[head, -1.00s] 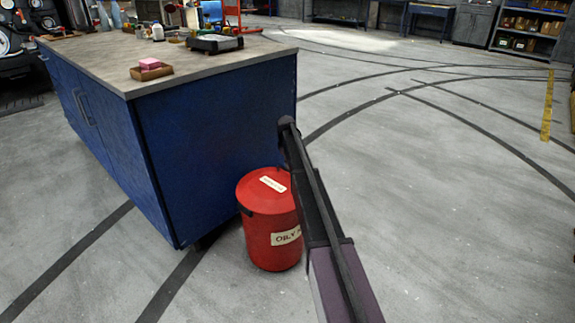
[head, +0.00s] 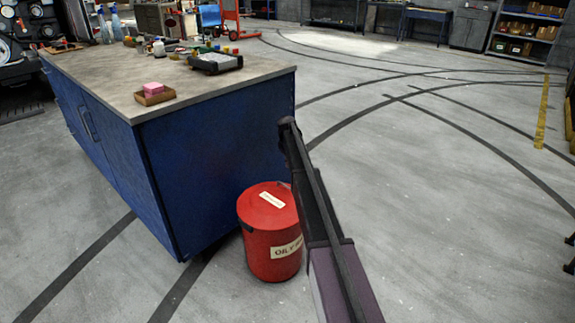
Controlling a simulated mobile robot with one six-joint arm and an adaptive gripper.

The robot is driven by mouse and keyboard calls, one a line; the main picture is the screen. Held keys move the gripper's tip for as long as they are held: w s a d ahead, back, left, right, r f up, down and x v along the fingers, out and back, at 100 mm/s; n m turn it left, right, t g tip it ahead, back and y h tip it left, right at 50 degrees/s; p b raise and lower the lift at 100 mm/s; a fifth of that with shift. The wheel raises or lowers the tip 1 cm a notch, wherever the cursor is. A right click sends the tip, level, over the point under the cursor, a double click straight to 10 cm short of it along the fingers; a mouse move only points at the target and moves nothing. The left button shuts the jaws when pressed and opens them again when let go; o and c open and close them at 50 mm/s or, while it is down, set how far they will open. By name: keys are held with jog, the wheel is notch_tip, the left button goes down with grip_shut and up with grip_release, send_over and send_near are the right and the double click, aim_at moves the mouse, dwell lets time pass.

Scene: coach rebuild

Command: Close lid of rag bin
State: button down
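The rag bin (head: 268,252) is a red round can with a pale label reading "OILY", the rest of it hidden by my arm. It stands upright on the floor beside the end of the blue bench. Its red lid (head: 258,212) lies flat over the top and looks closed, with a small pale label on it; no gap shows, but its right edge is partly hidden by my arm. My arm reaches up from the bottom of the head view and passes in front of the bin's right side. My gripper cannot be made out.
The blue bench (head: 215,165) stands left of and behind the bin. On its top are a small tray (head: 155,99) with a pink block, a black case (head: 215,64) and several bottles. Open grey floor (head: 450,240) lies to the right. A yellow strip (head: 541,115) is at far right.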

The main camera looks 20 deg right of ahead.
jog(key=shift+w+d+r+p, duration=0.15)
jog(key=shift+d+r+p, duration=0.05)
jog(key=shift+r+p, duration=1)
jog(key=shift+w+d+r+p, duration=0.1)
jog(key=shift+d+r+p, duration=0.1)
jog(key=shift+r+p, duration=0.9)
jog(key=shift+r, duration=0.15)
jog(key=s+a+m, duration=0.2)
jog(key=s+a, duration=0.3)
jog(key=s, duration=1.1)
jog(key=s+a+m, duration=0.2)
jog(key=s+a, duration=0.3)
jog(key=s, duration=1)
jog(key=s+a+m, duration=0.2)
jog(key=s+a, duration=0.3)
jog(key=s, duration=1.1)
notch_tip(320, 180, up, 29)
jog(key=p, duration=2.8)
jog(key=shift+s+a+y+p, duration=0.2)
jog(key=shift+s+y+p, duration=0.1)
